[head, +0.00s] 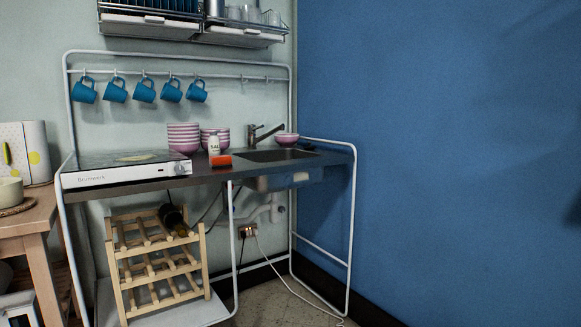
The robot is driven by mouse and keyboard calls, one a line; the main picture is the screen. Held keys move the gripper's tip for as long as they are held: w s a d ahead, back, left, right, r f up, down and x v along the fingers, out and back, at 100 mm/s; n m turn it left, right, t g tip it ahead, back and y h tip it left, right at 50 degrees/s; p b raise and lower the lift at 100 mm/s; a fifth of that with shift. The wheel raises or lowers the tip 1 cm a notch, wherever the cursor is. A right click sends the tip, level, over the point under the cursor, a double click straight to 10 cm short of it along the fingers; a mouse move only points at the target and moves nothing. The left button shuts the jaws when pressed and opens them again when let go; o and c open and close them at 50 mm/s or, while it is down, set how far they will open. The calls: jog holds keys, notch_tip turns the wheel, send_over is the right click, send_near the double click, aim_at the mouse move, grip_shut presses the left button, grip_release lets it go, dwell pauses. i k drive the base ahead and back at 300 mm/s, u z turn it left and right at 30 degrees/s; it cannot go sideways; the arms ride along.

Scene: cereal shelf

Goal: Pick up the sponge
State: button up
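A small orange-red block with a dark top, which looks like the sponge (221,161), lies on the dark counter (205,178) near its front edge. It is between the white hob and the sink, just in front of a small white bottle (214,146) with dark lettering. My gripper is not in view, so I cannot see its state or its distance from the sponge.
Stacked pink-and-white bowls (184,138) stand behind the sponge. The hob (125,168) is at left, and the sink (275,155) with tap (262,133) at right. Blue mugs (144,90) hang above. A wooden bottle rack (155,262) stands below. A blue wall (450,150) closes the right side.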

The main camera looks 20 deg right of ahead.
aim_at(219, 161)
jog(key=z, duration=0.7)
jog(key=k, duration=0.1)
jog(key=u, duration=1.55)
jog(key=i, duration=1.35)
jog(key=z, duration=0.4)
